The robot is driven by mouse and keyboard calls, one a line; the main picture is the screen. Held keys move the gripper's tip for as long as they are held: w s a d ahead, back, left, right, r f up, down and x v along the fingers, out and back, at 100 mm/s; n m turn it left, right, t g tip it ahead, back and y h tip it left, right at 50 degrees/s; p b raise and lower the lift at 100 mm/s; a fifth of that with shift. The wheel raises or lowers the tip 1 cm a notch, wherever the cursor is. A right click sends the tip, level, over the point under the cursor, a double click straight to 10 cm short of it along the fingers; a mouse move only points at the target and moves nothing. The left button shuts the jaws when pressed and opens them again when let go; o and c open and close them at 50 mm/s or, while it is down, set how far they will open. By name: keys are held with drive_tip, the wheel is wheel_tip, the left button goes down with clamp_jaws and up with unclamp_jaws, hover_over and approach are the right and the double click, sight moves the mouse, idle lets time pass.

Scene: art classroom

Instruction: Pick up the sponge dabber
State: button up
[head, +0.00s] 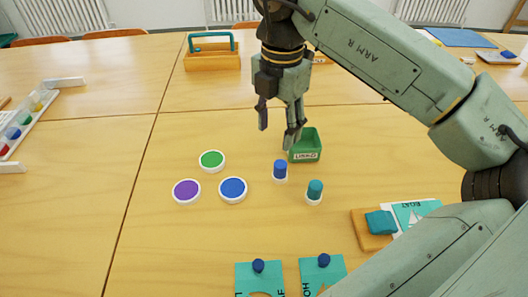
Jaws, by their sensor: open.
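Two small capped cylinders that look like sponge dabbers stand upright on the table: a blue one (280,169) and a teal one (315,190), each with a pale lower end. I cannot tell which one the task names. My gripper (278,130) is open and empty, fingers pointing down. It hangs above the table, farther back than both cylinders and closest in the picture to the blue one. A small green labelled bin (306,156) sits just right of my gripper, partly hidden behind a finger.
Green (212,160), purple (186,191) and blue (233,189) round pads lie left of the cylinders. A wooden block with a teal piece (380,222) lies right. Teal stencil cards with blue knobs (258,266) lie in front. A wooden caddy (212,62) stands behind. The left-centre table is clear.

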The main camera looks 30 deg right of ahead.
hover_over(280, 164)
drive_tip(key=f, duration=0.4)
drive_tip(key=shift+w+d+f, duration=0.1)
drive_tip(key=shift+w+f, duration=0.15)
drive_tip(key=shift+w, duration=0.1)
drive_tip(key=shift+s+f+p, duration=0.15)
drive_tip(key=shift+f+p, duration=0.4)
drive_tip(key=shift+f, duration=1)
drive_tip(key=shift+s+f+p, duration=0.15)
drive_tip(key=shift+f+p, duration=0.35)
drive_tip(key=shift+f, duration=1.05)
drive_tip(key=shift+c, duration=0.3)
drive_tip(key=c, duration=1)
drive_tip(key=shift+r, duration=0.1)
